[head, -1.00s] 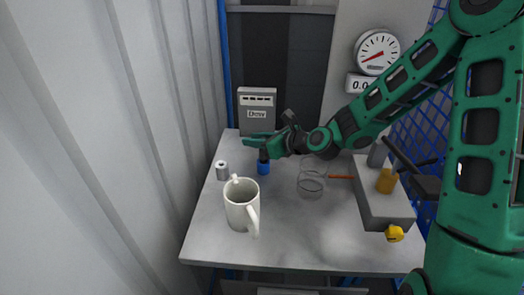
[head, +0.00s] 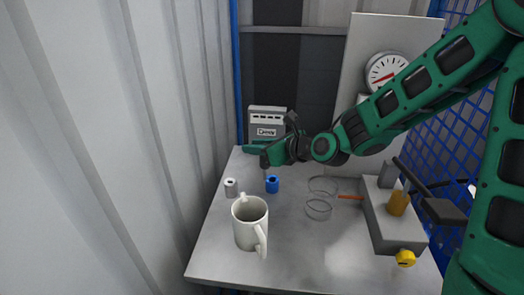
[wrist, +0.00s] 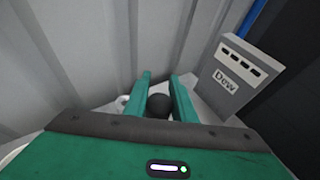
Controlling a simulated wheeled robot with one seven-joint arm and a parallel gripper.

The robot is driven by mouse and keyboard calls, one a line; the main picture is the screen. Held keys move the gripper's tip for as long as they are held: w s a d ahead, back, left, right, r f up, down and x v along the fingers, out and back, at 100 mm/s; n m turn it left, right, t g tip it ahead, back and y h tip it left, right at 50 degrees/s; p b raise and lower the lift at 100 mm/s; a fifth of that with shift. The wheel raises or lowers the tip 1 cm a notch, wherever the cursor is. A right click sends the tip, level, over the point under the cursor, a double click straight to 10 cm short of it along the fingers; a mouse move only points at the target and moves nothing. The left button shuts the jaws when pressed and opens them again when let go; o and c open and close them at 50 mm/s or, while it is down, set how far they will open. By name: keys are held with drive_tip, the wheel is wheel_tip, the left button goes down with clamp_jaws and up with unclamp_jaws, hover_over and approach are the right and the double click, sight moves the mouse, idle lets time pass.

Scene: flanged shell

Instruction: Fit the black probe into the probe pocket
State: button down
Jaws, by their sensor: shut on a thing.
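My gripper (head: 262,154) is shut on the black probe (wrist: 159,104), whose dark round top shows between the two green fingers in the wrist view. In the head view the probe's thin lower end (head: 266,173) seems to hang just above a blue cylinder (head: 272,185) with a dark opening in its top. A small pale cylinder (head: 230,187), also with a hole in its top, stands to the left. I cannot tell for sure which of these is the probe pocket.
A grey box marked "Dew" (head: 267,124) stands behind my gripper. A white mug (head: 247,225) stands in front, clear rings (head: 318,209) lie to the right. A grey block (head: 377,225) carries an amber piece (head: 398,203). A corrugated wall (head: 110,150) is on the left.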

drive_tip(key=s+a+r, duration=0.4)
drive_tip(key=s+a, duration=0.1)
drive_tip(key=w+a+r, duration=0.1)
drive_tip(key=w+a, duration=0.5)
drive_tip(key=shift+w+r, duration=0.2)
drive_tip(key=shift+r, duration=0.1)
drive_tip(key=shift+f, duration=0.1)
drive_tip(key=shift+f, duration=2.8)
wheel_tip(320, 180, down, 6)
idle(2.4)
drive_tip(key=c, duration=1.4)
unclamp_jaws()
drive_tip(key=shift+s, duration=0.1)
drive_tip(key=shift+d, duration=0.1)
